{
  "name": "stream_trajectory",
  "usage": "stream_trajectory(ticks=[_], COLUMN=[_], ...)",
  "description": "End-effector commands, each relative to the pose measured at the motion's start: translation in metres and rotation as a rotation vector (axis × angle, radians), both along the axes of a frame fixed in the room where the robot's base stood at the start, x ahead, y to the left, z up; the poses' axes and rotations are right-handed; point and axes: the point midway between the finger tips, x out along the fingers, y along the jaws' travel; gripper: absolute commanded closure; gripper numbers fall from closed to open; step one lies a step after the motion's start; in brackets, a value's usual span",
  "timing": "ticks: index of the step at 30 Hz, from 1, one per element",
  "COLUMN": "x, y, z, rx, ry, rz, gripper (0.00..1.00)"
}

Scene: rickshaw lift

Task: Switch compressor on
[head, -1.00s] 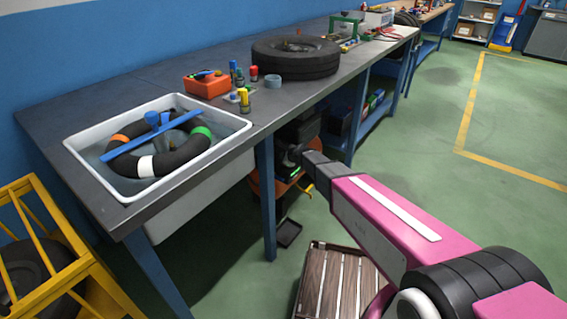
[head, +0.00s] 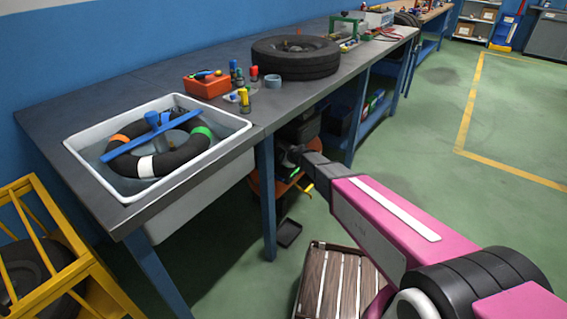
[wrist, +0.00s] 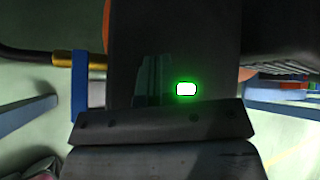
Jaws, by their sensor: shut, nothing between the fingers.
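The compressor (head: 262,190) is an orange unit with dark parts under the workbench, partly hidden by a bench leg and my arm. In the wrist view, its dark housing (wrist: 215,55) fills the middle. A small white light with a bright green glow (wrist: 186,89) shows on it. My gripper (head: 290,156) is shut and empty, reaching under the bench to the compressor's dark upper part. In the wrist view, its dark body crosses the bottom, close to the housing. I cannot tell whether the fingertips touch it, and the switch itself is not clear.
The workbench (head: 110,75) overhangs the compressor, with a blue leg (head: 266,200) close by. A white basin (head: 85,160) and a tyre (head: 295,65) are on the bench. A wooden crate (head: 335,285) and a small dark tray (head: 289,233) are on the floor. Open floor lies right.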

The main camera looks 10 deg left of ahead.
Motion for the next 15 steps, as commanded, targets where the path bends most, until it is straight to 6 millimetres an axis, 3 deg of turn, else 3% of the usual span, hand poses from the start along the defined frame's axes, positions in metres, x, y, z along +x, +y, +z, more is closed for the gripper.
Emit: stream_trajectory(ticks=[15], x=[-0.001], y=[-0.002], z=[0.015], rx=[0.0], ry=[-0.001], rz=[0.0], gripper=[1.0])
